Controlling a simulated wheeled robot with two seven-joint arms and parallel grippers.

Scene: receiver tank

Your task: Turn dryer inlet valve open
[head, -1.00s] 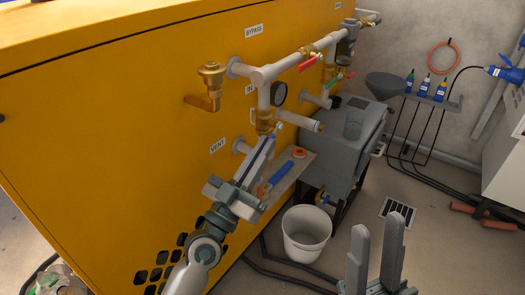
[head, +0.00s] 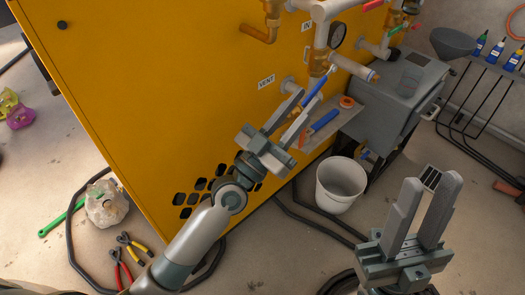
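The yellow cabinet (head: 170,90) carries grey pipework with brass valves in the head view. A label starting with "I" (head: 307,26) is partly hidden by the pipe. Below it is a brass valve (head: 318,62) with a slanting blue lever (head: 316,88). I cannot tell for certain that this is the dryer inlet valve. My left gripper (head: 307,98) is open, its fingertips around or just in front of the blue lever's lower end; contact is unclear. My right gripper (head: 430,182) is open and empty at the lower right, away from the pipework.
A red handle (head: 372,4), a green handle (head: 396,27) and a gauge (head: 337,36) are close by. A shelf (head: 345,118) holds a blue tool and orange tape. A white bucket (head: 340,186) and hoses stand on the floor beside the grey box (head: 398,95).

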